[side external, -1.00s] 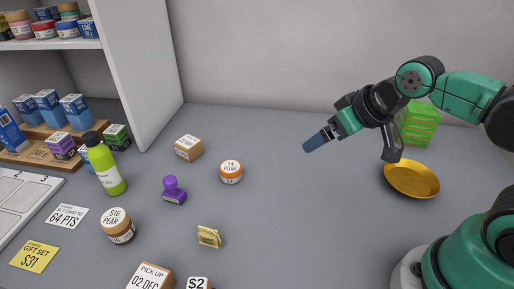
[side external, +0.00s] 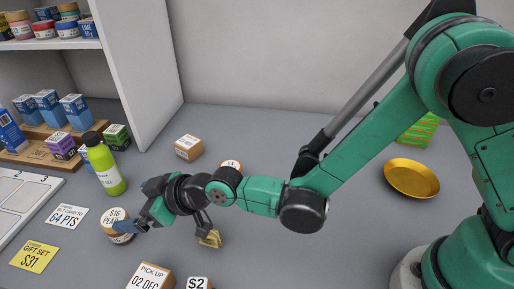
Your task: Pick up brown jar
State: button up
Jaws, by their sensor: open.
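The brown jar (side external: 113,217), with a white label on its lid reading "$16 PEAR", stands upright on the grey counter at the left. My gripper (side external: 128,227) is at the jar's right side, with its blue-grey fingers low and pointing left toward it. The gripper is open. A finger covers part of the jar's right side. I cannot tell whether the finger touches the jar.
A green bottle (side external: 106,170) stands behind the jar. Price cards (side external: 68,216) lie to its left. A yellow holder (side external: 212,240) is beneath my wrist, and a cardboard box (side external: 150,277) stands in front. The orange jar (side external: 231,163) is partly hidden by my arm.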

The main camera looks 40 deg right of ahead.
aim_at(114, 217)
jog(key=shift+s+a+f, duration=0.2)
jog(key=shift+a+f, duration=0.35)
jog(key=shift+a, duration=0.25)
jog(key=shift+x, duration=2.65)
jog(key=c, duration=1.4)
jog(key=shift+r, duration=0.1)
